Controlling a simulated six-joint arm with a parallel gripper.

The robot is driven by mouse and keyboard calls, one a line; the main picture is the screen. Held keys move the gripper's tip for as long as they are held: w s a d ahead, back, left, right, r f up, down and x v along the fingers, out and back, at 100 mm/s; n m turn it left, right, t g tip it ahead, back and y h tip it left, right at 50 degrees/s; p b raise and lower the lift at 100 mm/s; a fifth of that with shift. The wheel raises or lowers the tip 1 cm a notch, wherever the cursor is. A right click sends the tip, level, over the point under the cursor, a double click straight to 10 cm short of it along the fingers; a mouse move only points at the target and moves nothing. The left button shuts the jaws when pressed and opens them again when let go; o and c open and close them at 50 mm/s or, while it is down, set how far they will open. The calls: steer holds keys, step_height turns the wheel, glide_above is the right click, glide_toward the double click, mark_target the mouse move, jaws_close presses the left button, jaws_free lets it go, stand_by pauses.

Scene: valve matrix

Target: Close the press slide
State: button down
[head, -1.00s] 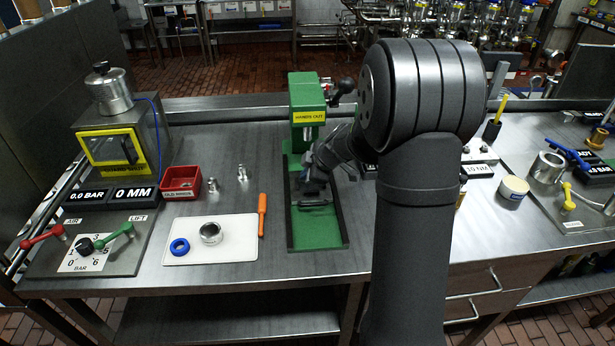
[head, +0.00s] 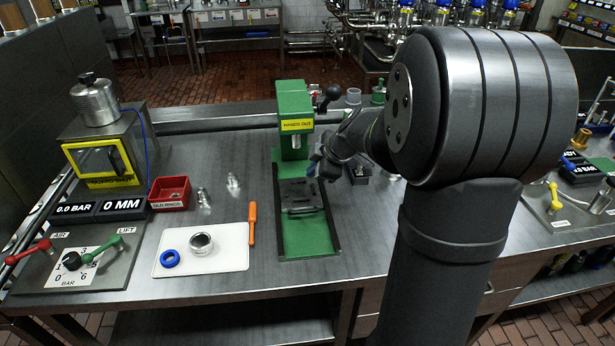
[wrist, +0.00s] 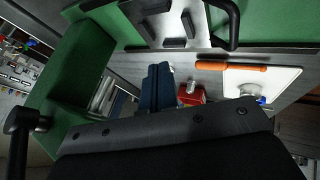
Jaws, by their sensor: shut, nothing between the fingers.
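The green press (head: 293,118) stands on the steel bench with a yellow sign on its head. Its slide (head: 301,196), a dark plate with raised blocks, sits partway along the green bed, in front of the press head, with bare green bed in front of it. In the wrist view the slide (wrist: 176,28) shows at the top, with its black bar handle (wrist: 236,25) beside it. My gripper (head: 322,168) is just right of the slide and above it. In the wrist view my gripper's fingers (wrist: 158,72) are together and empty, apart from the handle.
An orange screwdriver (head: 252,223) and a white board (head: 225,258) with a blue ring lie left of the bed. A red bin (head: 169,193) and small metal parts stand behind them. A black-knobbed lever (head: 332,93) sticks out at the press's right side.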

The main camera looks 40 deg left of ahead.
mark_target(302, 182)
steer(key=s+d, duration=0.3)
steer(key=d, duration=0.4)
steer(key=x, duration=1)
steer(key=shift+s, duration=0.15)
steer(key=w+a, duration=0.6)
steer(key=shift+r, duration=0.1)
steer(key=v, duration=1)
